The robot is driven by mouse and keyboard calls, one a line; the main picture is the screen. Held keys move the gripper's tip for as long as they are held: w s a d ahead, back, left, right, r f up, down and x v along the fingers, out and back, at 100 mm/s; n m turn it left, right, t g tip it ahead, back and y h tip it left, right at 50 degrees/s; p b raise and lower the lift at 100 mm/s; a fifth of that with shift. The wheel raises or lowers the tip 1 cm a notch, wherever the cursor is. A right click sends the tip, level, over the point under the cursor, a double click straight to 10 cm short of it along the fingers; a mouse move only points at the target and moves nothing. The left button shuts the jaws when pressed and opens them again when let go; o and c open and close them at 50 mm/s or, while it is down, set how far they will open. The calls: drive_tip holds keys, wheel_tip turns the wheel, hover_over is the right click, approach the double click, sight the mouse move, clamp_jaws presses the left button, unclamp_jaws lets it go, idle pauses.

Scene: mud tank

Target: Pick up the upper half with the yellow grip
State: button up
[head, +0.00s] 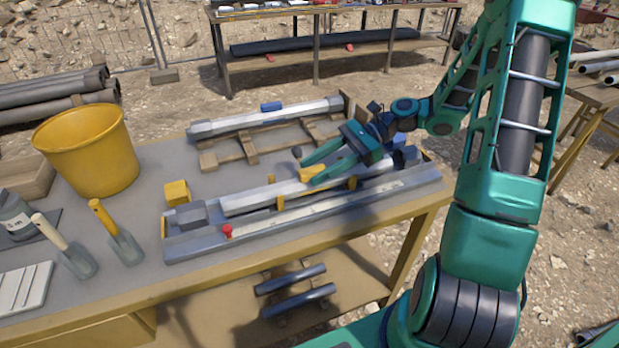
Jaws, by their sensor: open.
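A long silver-grey half (255,198) lies in the grey metal trough at the front of the table. A yellow grip (311,172) sits on its top near the middle. My gripper (307,172) is open, with its two green fingers reaching left and down at the yellow grip. The grip shows between the fingertips, but I cannot tell whether they touch it. The arm and gripper hide part of the half's right side. A second long half (235,122) with a blue grip (271,106) lies on a wooden rack behind.
The trough (190,247) has a red knob (227,231), a yellow block (177,192) and small yellow posts. Bare tabletop shows between bucket and trough.

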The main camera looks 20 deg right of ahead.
drive_tip(key=shift+x, duration=0.8)
drive_tip(key=shift+c, duration=0.4)
clamp_jaws()
drive_tip(key=shift+r, duration=0.1)
